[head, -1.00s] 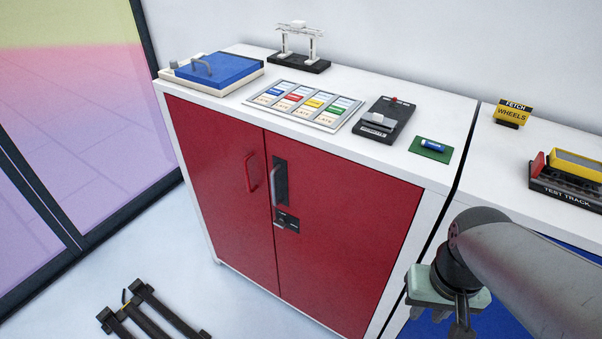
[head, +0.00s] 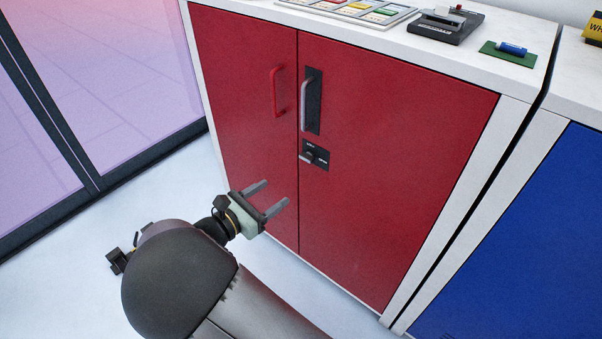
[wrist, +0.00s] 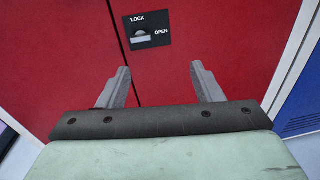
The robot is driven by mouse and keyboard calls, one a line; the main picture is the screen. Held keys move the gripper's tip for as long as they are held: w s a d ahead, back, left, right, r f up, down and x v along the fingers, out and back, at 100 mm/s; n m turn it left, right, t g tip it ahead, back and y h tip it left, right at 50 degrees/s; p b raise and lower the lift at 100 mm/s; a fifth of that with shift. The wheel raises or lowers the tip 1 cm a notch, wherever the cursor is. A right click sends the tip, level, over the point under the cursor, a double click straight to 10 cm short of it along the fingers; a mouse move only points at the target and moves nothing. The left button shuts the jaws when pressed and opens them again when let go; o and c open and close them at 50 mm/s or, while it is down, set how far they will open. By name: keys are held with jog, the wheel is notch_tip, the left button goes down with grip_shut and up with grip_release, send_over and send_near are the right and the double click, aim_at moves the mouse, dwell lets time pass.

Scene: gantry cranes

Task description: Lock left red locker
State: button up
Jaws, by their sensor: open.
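The red locker (head: 400,120) has two closed doors with a seam between them. A lock knob (head: 307,157) sits on a black plate (head: 322,159) on the right door, beside the seam and below the grey handle (head: 305,105). In the wrist view the plate (wrist: 163,25) reads LOCK at top and OPEN at right. The knob (wrist: 141,39) there lies roughly sideways. My gripper (head: 267,196) is open and empty, in front of the doors, below and left of the knob. In the wrist view its fingers (wrist: 165,80) point up toward the plate, one on each side and apart from it.
A red handle (head: 276,92) is on the left door. A blue locker (head: 500,240) stands to the right. The white top holds a tray of coloured cards (head: 365,9), a black device (head: 445,24) and a green pad (head: 507,54). A glass wall (head: 100,80) is at left.

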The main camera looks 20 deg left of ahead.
jog(key=s+a+n+t+y, duration=0.1)
jog(key=a, duration=0.1)
jog(key=b, duration=0.3)
send_near(304, 158)
jog(key=x, duration=0.8)
jog(key=shift+w+d, duration=0.15)
jog(key=shift+w, duration=0.05)
jog(key=shift+c, duration=0.3)
jog(key=shift+p, duration=0.3)
jog(key=c, duration=0.9)
